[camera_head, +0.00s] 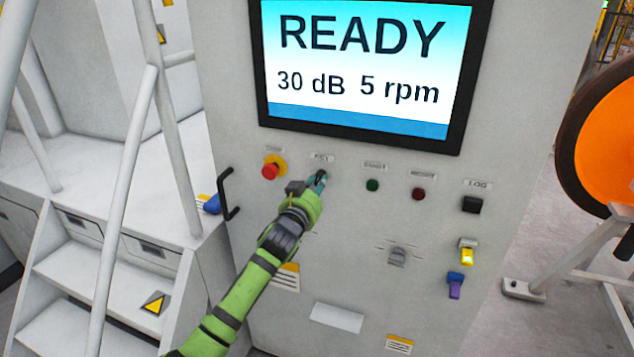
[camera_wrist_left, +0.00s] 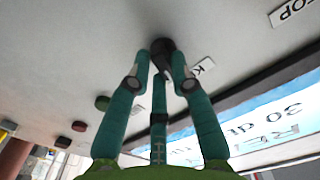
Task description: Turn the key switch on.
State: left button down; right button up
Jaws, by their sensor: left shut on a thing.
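The key switch (camera_wrist_left: 162,46) is a dark round knob on the light grey panel, under a label that reads like KEY. My left gripper (camera_head: 318,181) is at the switch in the head view and covers most of it. In the left wrist view the teal fingers of my left gripper (camera_wrist_left: 160,80) close around the knob, with their tips against it. The key's exact angle is hidden by the fingers. My right gripper is in neither view.
The screen (camera_head: 360,68) above reads READY, 30 dB, 5 rpm. A red stop button (camera_head: 270,171) on a yellow base sits left of the switch. A green button (camera_head: 372,185) and a dark red button (camera_head: 418,194) sit to its right. A black handle (camera_head: 227,194) sticks out at left.

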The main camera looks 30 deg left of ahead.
pick_arm(q)
jog(key=shift+m, duration=1.2)
jog(key=c, duration=1.1)
grip_release()
jog(key=v, duration=1.2)
jog(key=shift+a+f, duration=0.1)
jog(key=shift+f, duration=0.05)
